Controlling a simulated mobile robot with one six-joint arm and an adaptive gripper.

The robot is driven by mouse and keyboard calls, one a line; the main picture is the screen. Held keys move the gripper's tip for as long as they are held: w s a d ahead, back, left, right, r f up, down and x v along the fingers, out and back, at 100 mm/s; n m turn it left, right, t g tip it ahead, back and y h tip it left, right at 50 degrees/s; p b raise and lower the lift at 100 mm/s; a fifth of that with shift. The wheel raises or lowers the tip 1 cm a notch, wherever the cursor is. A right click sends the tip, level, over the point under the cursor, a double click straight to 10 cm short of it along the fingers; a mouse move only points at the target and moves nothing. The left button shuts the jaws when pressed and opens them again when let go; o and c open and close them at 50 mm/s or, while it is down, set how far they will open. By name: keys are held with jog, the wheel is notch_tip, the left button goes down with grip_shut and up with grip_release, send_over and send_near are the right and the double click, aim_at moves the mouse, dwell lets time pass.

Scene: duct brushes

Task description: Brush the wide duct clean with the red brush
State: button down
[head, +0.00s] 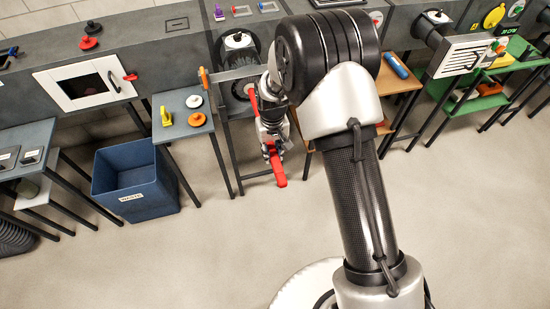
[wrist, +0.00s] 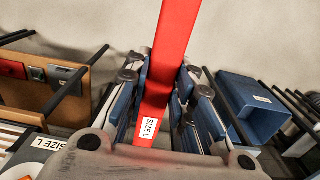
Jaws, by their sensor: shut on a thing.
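My gripper (head: 270,138) is shut on the red brush (head: 278,168), in front of the dark wall unit. In the wrist view, the red handle (wrist: 172,50) runs between my gripper's fingers (wrist: 164,85) and carries a "SIZE L" label. My arm and gripper partly cover this spot. I cannot tell whether the bristles are inside the opening, nor whether it is the wide duct.
A small grey table (head: 183,103) with a yellow piece and an orange disc stands left of my gripper. A blue waste bin (head: 135,178) stands on the floor beside it. An orange-brown table (head: 398,82) is to the right. The front floor is open.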

aim_at(276, 163)
jog(key=shift+w+a+b, duration=0.3)
jog(key=shift+w+a, duration=0.25)
jog(key=shift+w, duration=1.45)
jog(key=shift+w+a+b, duration=0.3)
jog(key=shift+w+a, duration=0.3)
jog(key=shift+w, duration=1.35)
jog(key=shift+w+a+b, duration=0.3)
jog(key=shift+w+a, duration=0.25)
jog(key=shift+w, duration=1.45)
jog(key=shift+s+d+r+p, duration=0.1)
jog(key=shift+s+d+p, duration=0.15)
jog(key=shift+s, duration=0.65)
jog(key=shift+s+d+p, duration=0.2)
jog(key=shift+s+d, duration=0.05)
jog(key=shift+s, duration=0.65)
jog(key=s+d, duration=0.1)
jog(key=s, duration=0.2)
jog(key=s+d+p, duration=0.1)
jog(key=s, duration=0.3)
jog(key=s+d, duration=0.1)
jog(key=s, duration=0.2)
jog(key=shift+s, duration=0.2)
jog(key=shift+s+d, duration=0.2)
jog(key=shift+s, duration=0.4)
jog(key=shift+s+d, duration=0.15)
jog(key=shift+s, duration=0.4)
